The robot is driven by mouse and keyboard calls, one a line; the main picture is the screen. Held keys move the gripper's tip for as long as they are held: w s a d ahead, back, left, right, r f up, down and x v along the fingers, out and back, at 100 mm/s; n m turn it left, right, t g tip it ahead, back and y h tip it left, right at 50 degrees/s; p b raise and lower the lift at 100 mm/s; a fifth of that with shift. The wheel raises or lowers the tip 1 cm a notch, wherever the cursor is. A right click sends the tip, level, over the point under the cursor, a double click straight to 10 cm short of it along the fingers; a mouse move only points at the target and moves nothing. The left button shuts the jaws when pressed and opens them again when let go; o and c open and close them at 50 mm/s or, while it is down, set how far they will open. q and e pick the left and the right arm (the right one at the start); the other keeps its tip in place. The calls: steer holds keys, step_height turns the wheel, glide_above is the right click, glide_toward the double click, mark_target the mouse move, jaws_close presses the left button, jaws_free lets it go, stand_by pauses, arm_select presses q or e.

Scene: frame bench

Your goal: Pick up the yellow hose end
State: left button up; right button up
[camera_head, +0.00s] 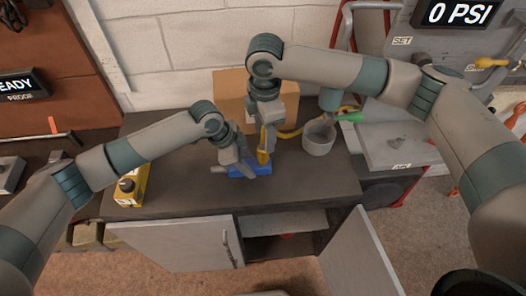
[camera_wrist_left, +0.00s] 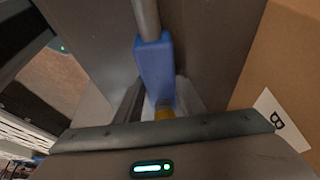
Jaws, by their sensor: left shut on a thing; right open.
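A yellow hose (camera_head: 290,134) curves across the bench. Its upright yellow end (camera_head: 263,147) stands just below my right gripper (camera_head: 269,128), which points down and is open; whether its fingers surround the end is unclear. My left gripper (camera_head: 245,168) is low over the bench, just left of the yellow end. It is shut on a blue block (camera_head: 248,171). In the left wrist view the blue block (camera_wrist_left: 155,68) lies between the fingers, with a grey rod at its far end and a yellow bit (camera_wrist_left: 164,113) near the palm.
A grey pot (camera_head: 318,138) and a green piece (camera_head: 350,117) are to the right. A cardboard box (camera_head: 231,91) stands behind the grippers. A yellow box (camera_head: 132,186) stands at the bench's left end. Cabinet doors (camera_head: 180,243) hang open below. The front right bench top is clear.

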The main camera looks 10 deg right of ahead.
mark_target(263, 142)
steer(key=shift+f, duration=0.7)
steer(key=shift+a+f, duration=0.2)
steer(key=shift+f, duration=2.4)
steer(key=shift+w, duration=0.1)
jaws_close()
